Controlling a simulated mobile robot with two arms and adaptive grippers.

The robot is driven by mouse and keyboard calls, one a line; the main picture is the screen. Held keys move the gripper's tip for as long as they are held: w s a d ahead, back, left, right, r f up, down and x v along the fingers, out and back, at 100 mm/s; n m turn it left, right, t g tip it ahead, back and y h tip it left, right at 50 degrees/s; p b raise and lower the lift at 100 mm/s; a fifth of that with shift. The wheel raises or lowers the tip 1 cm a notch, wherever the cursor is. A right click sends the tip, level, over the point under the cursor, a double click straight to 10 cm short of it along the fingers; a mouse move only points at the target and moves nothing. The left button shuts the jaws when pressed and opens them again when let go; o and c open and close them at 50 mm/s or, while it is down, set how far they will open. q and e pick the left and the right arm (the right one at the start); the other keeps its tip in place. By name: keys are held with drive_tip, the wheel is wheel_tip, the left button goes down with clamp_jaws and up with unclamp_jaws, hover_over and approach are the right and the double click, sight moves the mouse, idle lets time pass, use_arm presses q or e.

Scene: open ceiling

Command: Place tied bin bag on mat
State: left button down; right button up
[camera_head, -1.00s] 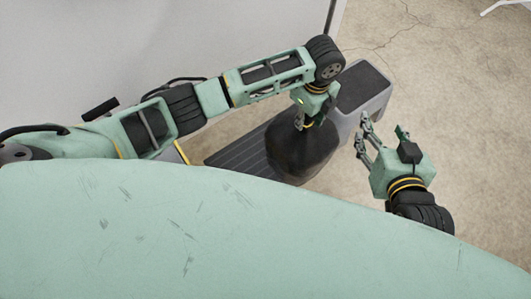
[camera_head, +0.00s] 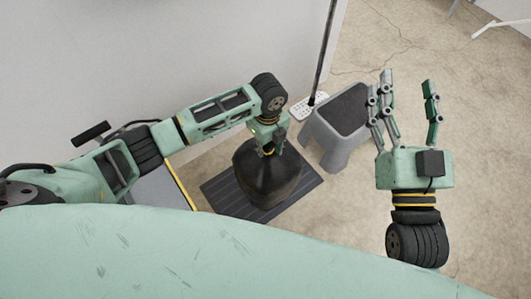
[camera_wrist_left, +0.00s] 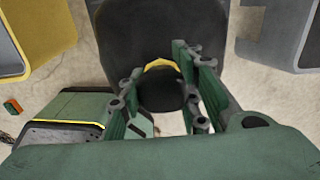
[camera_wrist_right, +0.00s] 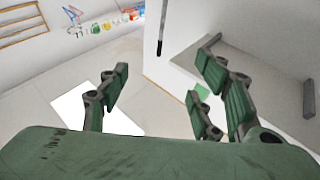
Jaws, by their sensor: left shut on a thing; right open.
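A dark, rounded bin bag (camera_head: 266,180) hangs below my left gripper (camera_head: 269,148), which is shut on its top. In the head view the bag is over the middle of the dark ribbed mat (camera_head: 222,197); I cannot tell whether its bottom touches it. The left wrist view shows the dark bag (camera_wrist_left: 160,92) between the fingers, with a yellow band near it. My right gripper (camera_head: 403,88) is open and empty, well to the right of the mat. It also shows in the right wrist view (camera_wrist_right: 165,95), with nothing between its fingers.
A grey step stool (camera_head: 348,108) with a dark top stands just right of the mat. A white power strip (camera_head: 308,106) lies by a dark pole (camera_head: 325,50). A white wall (camera_head: 170,60) is behind.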

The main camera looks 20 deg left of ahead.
use_arm(q)
drive_tip(key=shift+a+f, duration=0.1)
drive_tip(key=shift+a, duration=0.05)
wheel_tip(320, 180, down, 4)
drive_tip(key=shift+r+b, duration=0.1)
drive_tip(key=shift+b, duration=0.95)
use_arm(e)
drive_tip(key=s+r+t+y, duration=0.2)
drive_tip(key=s+r+t, duration=0.3)
drive_tip(key=r, duration=0.3)
drive_tip(key=shift+s+d+r+t+y, duration=0.3)
drive_tip(key=shift+s+r+t, duration=0.1)
drive_tip(key=shift+s, duration=0.2)
use_arm(q)
drive_tip(key=c, duration=1.3)
unclamp_jaws()
drive_tip(key=shift+f, duration=0.2)
